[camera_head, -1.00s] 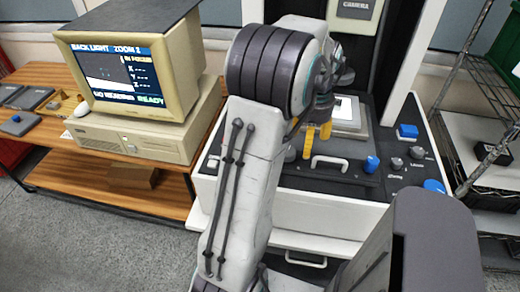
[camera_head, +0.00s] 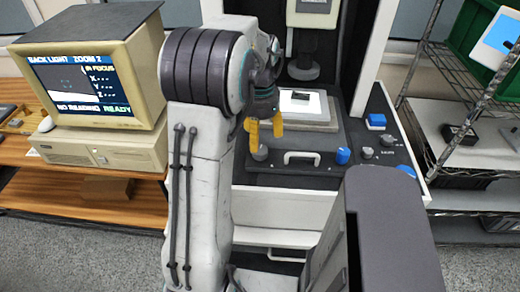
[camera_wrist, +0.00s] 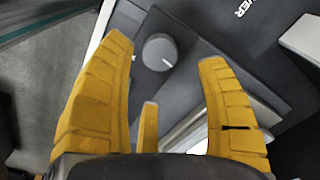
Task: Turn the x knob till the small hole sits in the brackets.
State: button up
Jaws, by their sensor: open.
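My gripper (camera_head: 265,128) has yellow fingers, spread open and empty. In the head view it hangs just above a grey round knob (camera_head: 260,152) at the left of the machine's dark front panel. In the wrist view a grey knob (camera_wrist: 159,52) lies beyond the fingertips, between their lines, with no contact visible. I cannot read which knob is x. A blue knob (camera_head: 343,155) sits right of the white handle (camera_head: 300,157). The monitor (camera_head: 85,80) reads "BACK LIGHT ZOOM 2", "IN FOCUS", "NO READING", "READY"; the hole and brackets are too small to make out.
A dark part (camera_head: 301,96) lies on the machine's bright stage. More grey knobs (camera_head: 386,141) and a blue button (camera_head: 376,121) are on the right panel. A wire shelf (camera_head: 465,85) stands at the right, and a wooden bench (camera_head: 95,205) at the left.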

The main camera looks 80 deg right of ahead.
aim_at(260, 149)
jog(key=shift+f, duration=2.9)
jog(key=c, duration=1.2)
